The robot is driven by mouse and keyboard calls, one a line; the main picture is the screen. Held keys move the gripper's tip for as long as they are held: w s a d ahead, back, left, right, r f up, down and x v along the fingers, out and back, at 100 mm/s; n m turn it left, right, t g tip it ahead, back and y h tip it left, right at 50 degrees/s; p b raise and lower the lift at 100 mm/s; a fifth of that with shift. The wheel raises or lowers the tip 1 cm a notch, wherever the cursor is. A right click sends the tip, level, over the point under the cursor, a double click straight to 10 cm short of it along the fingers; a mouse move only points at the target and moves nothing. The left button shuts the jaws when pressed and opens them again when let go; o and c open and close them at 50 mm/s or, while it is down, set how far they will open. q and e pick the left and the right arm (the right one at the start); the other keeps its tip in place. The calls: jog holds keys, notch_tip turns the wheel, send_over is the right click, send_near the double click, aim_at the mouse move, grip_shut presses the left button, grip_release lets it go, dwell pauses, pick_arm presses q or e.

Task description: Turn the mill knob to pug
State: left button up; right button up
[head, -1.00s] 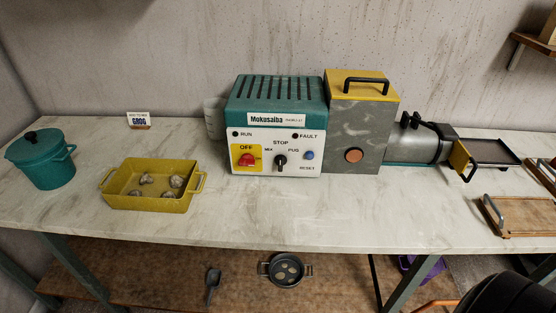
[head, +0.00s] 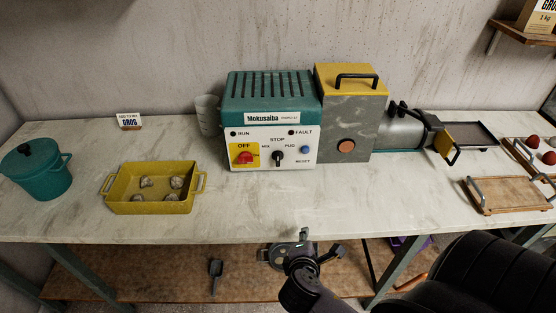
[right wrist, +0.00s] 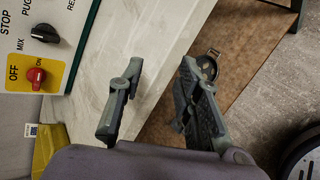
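The mill's control box (head: 272,124) stands on the bench, with a teal top and a white front panel. Its black knob (head: 278,155) sits under the word STOP, with MIX to its left and PUG to its right; its pointer looks upright, toward STOP. The knob also shows at the upper left of the right wrist view (right wrist: 45,33). A red switch (head: 244,157) on a yellow plate marked OFF is left of the knob. My right gripper (head: 305,243) is open and empty, in front of the bench edge, below and apart from the knob. My left gripper is not visible.
A yellow tray with grey lumps (head: 147,206) and a teal pot (head: 36,171) stand at the left. The grey hopper (head: 348,121) and barrel (head: 399,130) adjoin the box at right. A wooden tray (head: 508,195) lies farther right. Bench in front of the panel is clear.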

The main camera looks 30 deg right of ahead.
aim_at(278, 161)
jog(key=w+r+n+t, duration=0.1)
jog(key=n, duration=0.1)
jog(key=w+r+n+t+h, duration=0.1)
jog(key=w+n, duration=0.1)
jog(key=n, duration=0.1)
jog(key=w+r+n+t+h, duration=0.1)
jog(key=w+r+n, duration=0.1)
jog(key=shift+w+d+n+t, duration=0.1)
jog(key=shift+d+n+t, duration=0.1)
jog(key=shift+n+t, duration=0.15)
jog(key=w+a+n+t, duration=0.1)
jog(key=n, duration=0.1)
jog(key=w+r+n+t, duration=0.1)
jog(key=n, duration=0.2)
jog(key=w+a+r+n+t, duration=0.1)
jog(key=n, duration=0.2)
jog(key=shift+w+a+t, duration=0.35)
jog(key=shift+w, duration=0.05)
jog(key=shift+w+d+r+y, duration=0.15)
jog(key=shift+w+y, duration=0.15)
jog(key=p+x, duration=0.2)
jog(key=x, duration=1.4)
jog(key=shift+w+d+r, duration=0.1)
jog(key=shift+w+d, duration=0.1)
jog(key=shift+c, duration=0.6)
grip_shut()
